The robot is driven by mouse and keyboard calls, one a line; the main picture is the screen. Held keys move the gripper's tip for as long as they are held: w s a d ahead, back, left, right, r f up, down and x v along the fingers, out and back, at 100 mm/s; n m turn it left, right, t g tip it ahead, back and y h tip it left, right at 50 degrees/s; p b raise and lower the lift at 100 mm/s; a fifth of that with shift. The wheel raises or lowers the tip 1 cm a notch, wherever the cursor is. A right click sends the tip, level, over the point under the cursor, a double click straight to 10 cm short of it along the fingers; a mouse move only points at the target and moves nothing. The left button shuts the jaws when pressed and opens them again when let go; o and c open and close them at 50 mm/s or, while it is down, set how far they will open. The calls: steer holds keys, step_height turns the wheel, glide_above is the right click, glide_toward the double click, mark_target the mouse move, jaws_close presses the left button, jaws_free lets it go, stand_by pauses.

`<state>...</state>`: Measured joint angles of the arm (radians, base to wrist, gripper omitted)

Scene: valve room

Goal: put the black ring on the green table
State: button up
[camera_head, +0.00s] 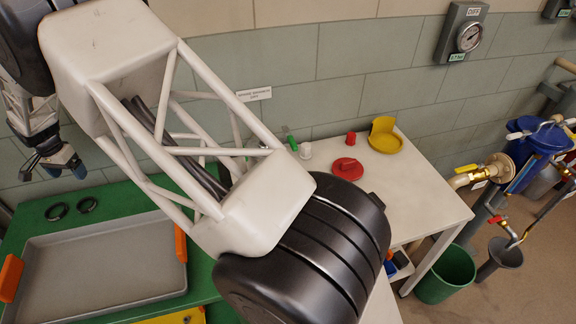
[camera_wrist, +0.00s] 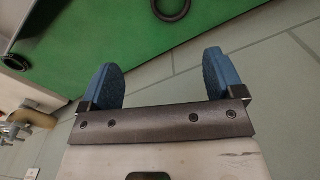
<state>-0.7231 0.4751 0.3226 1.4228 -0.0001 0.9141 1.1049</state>
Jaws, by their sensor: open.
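Two black rings lie flat on the back left part of the green table (camera_head: 120,197) in the head view, a left one (camera_head: 57,211) and a right one (camera_head: 87,205). My gripper (camera_head: 50,168) is behind the rings, near the wall. Its blue fingers (camera_wrist: 160,75) are open with nothing between them. The green surface (camera_wrist: 100,35) also shows in the wrist view.
A grey tray (camera_head: 100,262) with orange handles fills much of the green table. A white table (camera_head: 425,205) to the right bears a red lidded thing (camera_head: 347,169), a yellow piece (camera_head: 384,136) and small items. My arm hides the middle. The wall stands close behind.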

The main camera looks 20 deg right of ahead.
steer(key=s+d+r+n, duration=0.1)
steer(key=d+r, duration=0.6)
steer(key=d, duration=0.3)
steer(key=s+d+r, duration=0.1)
steer(key=d+r, duration=0.6)
steer(key=d, duration=0.4)
steer(key=s+d+r+n+t, duration=0.1)
steer(key=s+d+r, duration=0.35)
steer(key=d, duration=0.45)
steer(key=s+d+r, duration=0.3)
steer(key=d+r, duration=0.2)
steer(key=d, duration=0.4)
steer(key=s+d+n, duration=0.1)
steer(key=s+d, duration=1.1)
steer(key=s, duration=0.4)
steer(key=s+d+n+t, duration=0.1)
steer(key=s+d, duration=1.1)
steer(key=s, duration=0.5)
steer(key=shift+d+f+t, duration=0.25)
steer(key=shift+d+t, duration=0.05)
steer(key=shift+d, duration=0.1)
